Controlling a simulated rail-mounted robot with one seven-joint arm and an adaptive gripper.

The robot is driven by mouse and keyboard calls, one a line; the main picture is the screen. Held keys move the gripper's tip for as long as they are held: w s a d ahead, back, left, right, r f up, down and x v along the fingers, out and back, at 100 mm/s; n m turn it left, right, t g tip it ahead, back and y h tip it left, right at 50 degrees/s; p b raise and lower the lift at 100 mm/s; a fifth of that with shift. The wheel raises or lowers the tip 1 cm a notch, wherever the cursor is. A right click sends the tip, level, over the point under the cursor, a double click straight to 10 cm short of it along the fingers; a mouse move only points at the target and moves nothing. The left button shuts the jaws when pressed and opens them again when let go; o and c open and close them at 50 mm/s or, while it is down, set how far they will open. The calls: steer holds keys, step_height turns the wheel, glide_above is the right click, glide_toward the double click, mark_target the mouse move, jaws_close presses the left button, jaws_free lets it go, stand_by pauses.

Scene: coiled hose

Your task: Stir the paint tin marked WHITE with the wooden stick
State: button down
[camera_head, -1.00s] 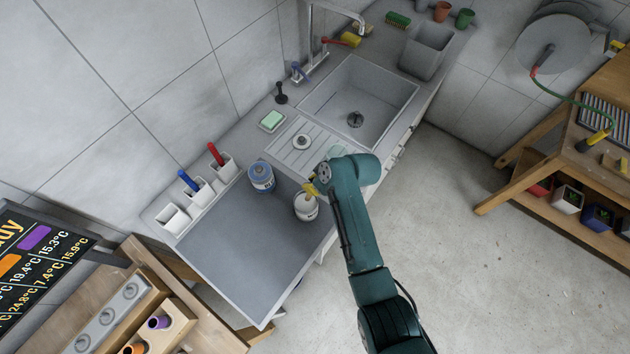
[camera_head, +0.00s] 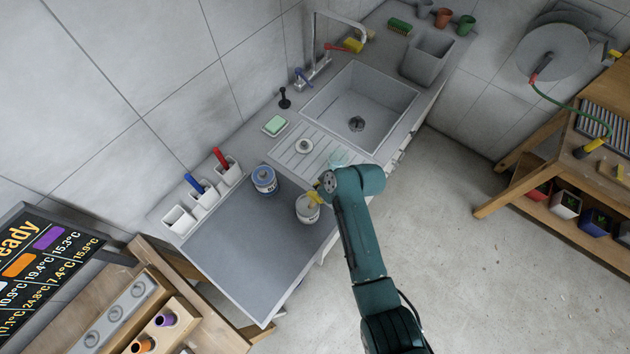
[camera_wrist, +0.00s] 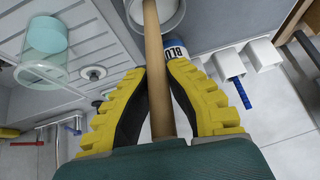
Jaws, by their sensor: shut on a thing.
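My gripper (camera_head: 316,196) is shut on the wooden stick (camera_wrist: 157,75), which runs between the yellow fingers in the wrist view. The stick's far end reaches over the open mouth of a white tin (camera_head: 307,212), whose rim shows at the top of the wrist view (camera_wrist: 178,16). The tip is out of sight, so I cannot tell how deep it is. The tin's label is not readable. A tin with a blue label (camera_head: 264,182) stands just behind; its lettering partly reads "BLU" in the wrist view (camera_wrist: 176,52).
White holders (camera_head: 205,195) with red and blue handled tools line the wall. The grey worktop (camera_head: 245,255) in front is bare.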

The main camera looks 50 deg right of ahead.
steer(key=r+p, duration=0.1)
steer(key=r, duration=0.1)
steer(key=r+p, duration=0.2)
steer(key=s+r+p, duration=0.1)
steer(key=r+p, duration=0.1)
steer(key=shift+d+r, duration=0.2)
steer(key=shift+d, duration=0.15)
steer(key=shift+s+d+r+p, duration=0.1)
steer(key=shift+s+r+p, duration=0.1)
steer(key=shift+r, duration=0.3)
steer(key=shift+s+r+p, duration=0.1)
steer(key=shift+r+p, duration=0.1)
steer(key=shift+r, duration=0.25)
steer(key=shift+w, duration=0.1)
steer(key=shift+r, duration=2.45)
